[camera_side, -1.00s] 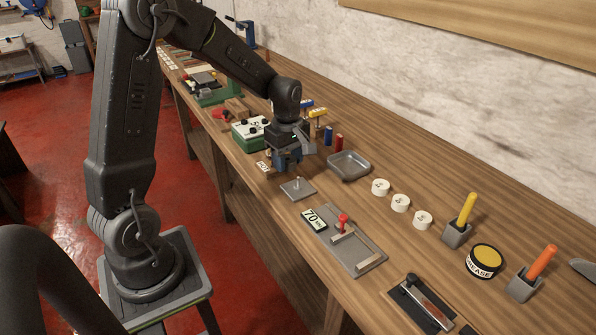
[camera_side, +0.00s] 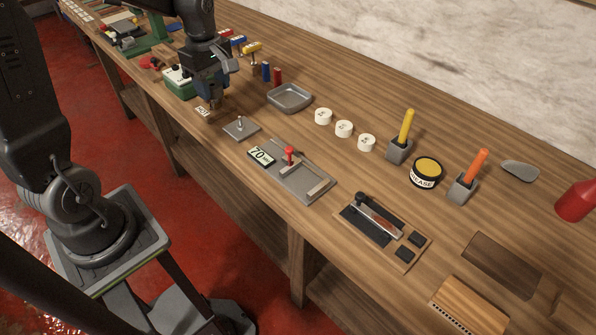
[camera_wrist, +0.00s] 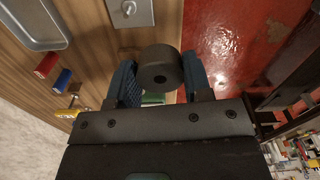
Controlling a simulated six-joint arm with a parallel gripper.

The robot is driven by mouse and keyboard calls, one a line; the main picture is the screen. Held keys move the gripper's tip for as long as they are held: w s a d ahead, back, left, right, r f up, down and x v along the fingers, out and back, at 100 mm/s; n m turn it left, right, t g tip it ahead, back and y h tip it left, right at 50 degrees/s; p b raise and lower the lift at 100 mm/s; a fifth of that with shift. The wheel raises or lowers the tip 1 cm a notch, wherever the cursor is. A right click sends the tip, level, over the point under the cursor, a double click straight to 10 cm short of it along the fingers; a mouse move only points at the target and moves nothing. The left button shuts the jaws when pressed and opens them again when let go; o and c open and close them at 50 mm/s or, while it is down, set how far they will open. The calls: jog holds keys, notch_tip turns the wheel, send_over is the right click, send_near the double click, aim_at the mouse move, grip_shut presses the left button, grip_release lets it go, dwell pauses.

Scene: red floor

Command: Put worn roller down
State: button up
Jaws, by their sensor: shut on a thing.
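The worn roller (camera_wrist: 160,68) is a dark grey cylinder with a small hole in its end face, seen in the wrist view. My gripper (camera_wrist: 160,84) is shut on it, with one blue finger on each side. In the side view my gripper (camera_side: 212,94) points down near a small brown wooden piece (camera_side: 219,107) and a white label card (camera_side: 202,112) at the bench's front edge. The roller cannot be made out there, and I cannot tell its height above the bench.
A metal plate with a peg (camera_side: 241,129) lies just right of my gripper. A grey tray (camera_side: 290,97), a green box (camera_side: 179,84) and blue and red cylinders (camera_side: 271,74) stand nearby. White rollers (camera_side: 344,129) and a fixture with a red knob (camera_side: 300,178) lie farther right.

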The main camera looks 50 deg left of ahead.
jog(key=w+d, duration=0.2)
jog(key=d, duration=1.2)
send_over(305, 182)
jog(key=f, duration=0.4)
jog(key=a+f, duration=0.1)
jog(key=f, duration=0.1)
jog(key=shift+f, duration=0.4)
jog(key=shift+d+f, duration=0.4)
jog(key=shift+d, duration=0.05)
jog(key=shift+f, duration=1.8)
jog(key=shift+f, duration=0.15)
jog(key=o, duration=0.9)
